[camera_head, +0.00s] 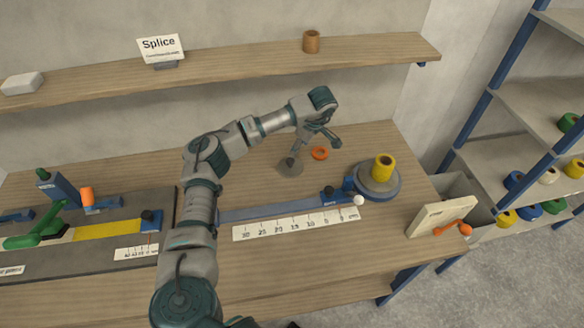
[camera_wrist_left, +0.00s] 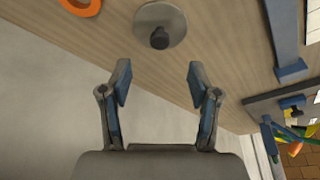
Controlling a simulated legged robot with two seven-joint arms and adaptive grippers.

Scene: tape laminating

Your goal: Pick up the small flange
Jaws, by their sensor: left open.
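The small flange is a grey round disc (camera_head: 290,168) with a dark knob standing at its middle. It lies on the wooden workbench, left of an orange ring (camera_head: 320,153). My left gripper (camera_head: 317,145) is open and empty, above the back part of the bench near the flange. In the left wrist view, the flange (camera_wrist_left: 172,14) is beyond the open fingertips of my left gripper (camera_wrist_left: 159,78), roughly in line with the gap between them. The fingers do not touch it. The orange ring (camera_wrist_left: 92,8) is at the top left there. My right gripper is not in view.
A blue-grey strip (camera_head: 265,210) and a white ruler (camera_head: 295,224) lie on the bench (camera_head: 330,270). A round grey base (camera_head: 392,190) with a yellow roll (camera_head: 383,167) is to the right. A wall shelf (camera_head: 225,62) runs behind. A green-handled device (camera_head: 35,238) is at left.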

